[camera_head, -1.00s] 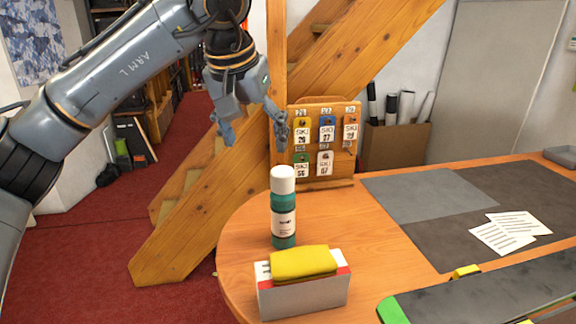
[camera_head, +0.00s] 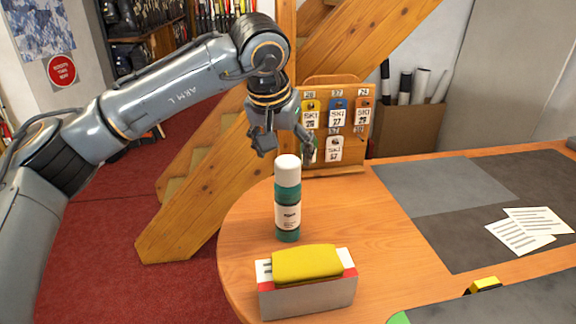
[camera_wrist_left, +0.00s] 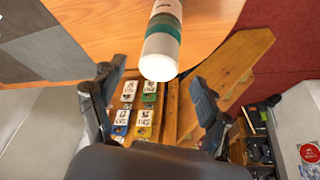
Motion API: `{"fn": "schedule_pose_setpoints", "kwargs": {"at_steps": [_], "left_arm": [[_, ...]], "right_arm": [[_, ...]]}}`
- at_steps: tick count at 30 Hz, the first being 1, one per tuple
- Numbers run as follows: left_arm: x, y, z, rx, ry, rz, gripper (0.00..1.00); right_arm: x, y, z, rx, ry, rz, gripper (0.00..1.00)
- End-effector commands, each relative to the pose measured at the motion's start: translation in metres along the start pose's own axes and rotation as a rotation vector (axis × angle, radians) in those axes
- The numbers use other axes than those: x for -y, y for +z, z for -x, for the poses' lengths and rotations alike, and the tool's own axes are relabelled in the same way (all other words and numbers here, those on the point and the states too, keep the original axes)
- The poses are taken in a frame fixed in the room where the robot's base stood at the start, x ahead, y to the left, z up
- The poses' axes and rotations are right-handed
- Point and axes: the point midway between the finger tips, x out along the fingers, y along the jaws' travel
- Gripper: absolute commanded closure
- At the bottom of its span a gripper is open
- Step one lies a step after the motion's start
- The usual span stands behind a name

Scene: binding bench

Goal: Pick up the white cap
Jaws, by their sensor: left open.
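The white cap (camera_head: 287,168) sits on top of a green bottle (camera_head: 287,216) with a white label, upright on the wooden table. In the left wrist view the white cap (camera_wrist_left: 158,66) shows near the upper middle, between the fingers and beyond them. My left gripper (camera_head: 286,148) is open and empty, pointing down just above and behind the cap, with its fingers spread to either side. It also shows in the left wrist view (camera_wrist_left: 155,85). I cannot tell whether a finger touches the cap. My right gripper is not in view.
A box with a yellow cloth (camera_head: 306,263) stands in front of the bottle. A wooden tag board (camera_head: 335,168) stands close behind the gripper. A grey mat (camera_head: 440,198) and papers (camera_head: 520,231) lie to the right. The table's rounded left edge is near the bottle.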

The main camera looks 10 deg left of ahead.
Motion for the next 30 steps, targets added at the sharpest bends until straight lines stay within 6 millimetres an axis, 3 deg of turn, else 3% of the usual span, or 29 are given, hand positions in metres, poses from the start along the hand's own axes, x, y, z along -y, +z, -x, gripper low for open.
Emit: {"fn": "schedule_pose_setpoints", "kwargs": {"at_steps": [3, 9, 17, 23, 30], "left_arm": [[0.0, 0.0, -0.016, 0.005, -0.001, 0.001, 0.24], [0.0, 0.001, -0.041, 0.003, 0.001, 0.001, 0.24], [-0.001, 0.001, -0.044, 0.0, 0.001, 0.0, 0.24], [-0.001, 0.001, -0.044, 0.001, 0.001, 0.0, 0.63], [-0.001, 0.001, -0.044, 0.001, 0.001, 0.0, 0.64]], "right_arm": [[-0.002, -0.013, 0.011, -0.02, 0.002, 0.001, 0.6], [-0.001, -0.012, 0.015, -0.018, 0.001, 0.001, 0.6], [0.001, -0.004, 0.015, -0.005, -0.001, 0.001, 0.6], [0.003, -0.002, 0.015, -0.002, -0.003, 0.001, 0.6], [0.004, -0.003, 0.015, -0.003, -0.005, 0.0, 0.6]]}}
